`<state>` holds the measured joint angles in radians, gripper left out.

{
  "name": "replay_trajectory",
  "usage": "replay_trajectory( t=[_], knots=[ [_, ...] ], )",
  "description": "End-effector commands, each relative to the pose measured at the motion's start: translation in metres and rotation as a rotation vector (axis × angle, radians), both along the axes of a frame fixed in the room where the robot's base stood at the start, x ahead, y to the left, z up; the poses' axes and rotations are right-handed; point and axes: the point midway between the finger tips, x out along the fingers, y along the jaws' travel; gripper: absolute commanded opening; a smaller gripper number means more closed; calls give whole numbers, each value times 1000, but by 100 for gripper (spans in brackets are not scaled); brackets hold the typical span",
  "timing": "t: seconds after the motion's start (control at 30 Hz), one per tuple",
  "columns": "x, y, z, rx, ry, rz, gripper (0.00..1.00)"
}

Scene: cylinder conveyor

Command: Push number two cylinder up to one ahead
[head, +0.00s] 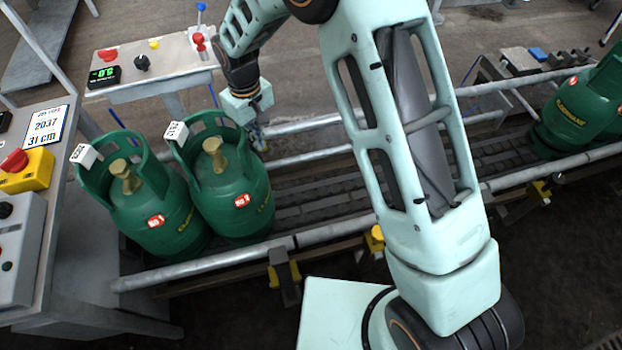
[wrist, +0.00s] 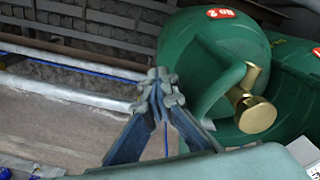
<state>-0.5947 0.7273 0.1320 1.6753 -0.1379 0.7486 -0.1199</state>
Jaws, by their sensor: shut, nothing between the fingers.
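The number two cylinder (head: 232,185) is green with a brass valve and a red label, and stands upright on the conveyor at the left of the head view. In the wrist view its label on the green body (wrist: 205,50) reads NO 2. Another green cylinder (head: 152,215), with a red label of its own, stands just left of it. Their bodies overlap in the head view, so I cannot tell if they touch. My gripper (head: 262,146) is at number two's right side, by its collar. Its fingertips (wrist: 158,86) are shut and empty. Contact with the cylinder is unclear.
The conveyor (head: 320,190) has metal side rails (head: 340,226) and a bare stretch right of number two. More green cylinders (head: 572,108) stand at the far right. A control panel (head: 150,62) stands behind the rail, and a yellow button box (head: 32,172) is at the left.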

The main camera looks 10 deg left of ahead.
Motion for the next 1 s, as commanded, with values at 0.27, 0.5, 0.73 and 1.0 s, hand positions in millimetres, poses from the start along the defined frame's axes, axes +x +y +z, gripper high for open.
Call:
replay_trajectory(
  t=[0.27,0.5,0.73,1.0],
  knots=[
    [-7,-2,-7,5,16,12,0],
    [-6,-4,5,3,15,12,0],
    [-2,-5,32,5,9,8,0],
    [0,-6,61,6,4,6,0]
  ],
)
